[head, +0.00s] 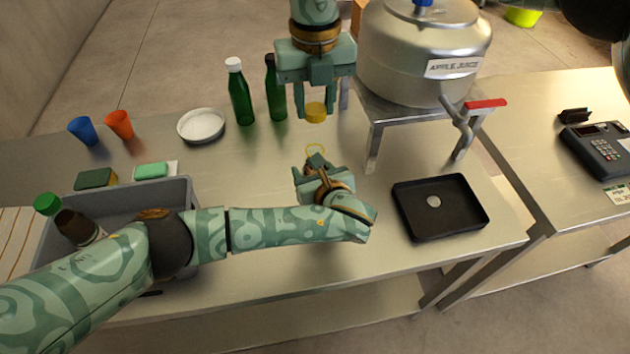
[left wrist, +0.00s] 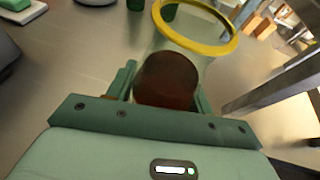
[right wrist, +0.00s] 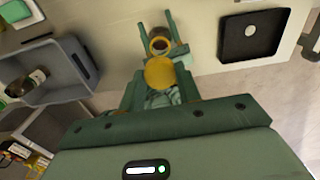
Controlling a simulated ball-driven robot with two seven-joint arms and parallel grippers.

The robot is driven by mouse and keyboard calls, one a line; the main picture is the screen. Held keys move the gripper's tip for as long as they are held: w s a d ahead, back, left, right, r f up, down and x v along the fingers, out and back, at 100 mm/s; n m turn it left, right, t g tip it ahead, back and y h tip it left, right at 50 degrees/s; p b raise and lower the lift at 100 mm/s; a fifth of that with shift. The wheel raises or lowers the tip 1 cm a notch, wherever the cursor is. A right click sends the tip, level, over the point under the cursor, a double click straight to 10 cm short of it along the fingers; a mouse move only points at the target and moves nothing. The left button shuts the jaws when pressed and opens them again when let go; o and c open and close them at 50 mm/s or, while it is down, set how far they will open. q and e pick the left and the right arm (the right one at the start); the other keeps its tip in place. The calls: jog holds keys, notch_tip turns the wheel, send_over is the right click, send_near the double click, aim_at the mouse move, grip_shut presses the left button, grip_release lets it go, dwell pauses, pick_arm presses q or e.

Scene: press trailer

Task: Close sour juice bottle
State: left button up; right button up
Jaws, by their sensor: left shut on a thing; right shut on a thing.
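A clear, open-topped bottle with a yellow rim (head: 315,150) stands over the middle of the counter. In the left wrist view its wide yellow rim (left wrist: 222,48) and dark brown contents (left wrist: 167,80) show. My left gripper (head: 316,170) is shut on this bottle from the side. My right gripper (head: 315,103) comes down from the top of the view and is shut on a yellow cap (head: 316,112). The cap is above and apart from the bottle rim. In the right wrist view the cap (right wrist: 160,73) shows close to the rim (right wrist: 159,45). No label is readable on the bottle.
Green bottles (head: 241,96) and a white dish (head: 201,123) stand behind left. Blue (head: 84,130) and orange (head: 119,124) cups are far left. A grey bin (head: 180,190) is below my left arm. A black tray (head: 407,215) and the steel juice tank (head: 390,60) stand right.

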send_over(315, 144)
jog(key=shift+f, duration=2.5)
jog(key=shift+f, duration=0.1)
jog(key=shift+f, duration=0.75)
jog(key=shift+f, duration=0.6)
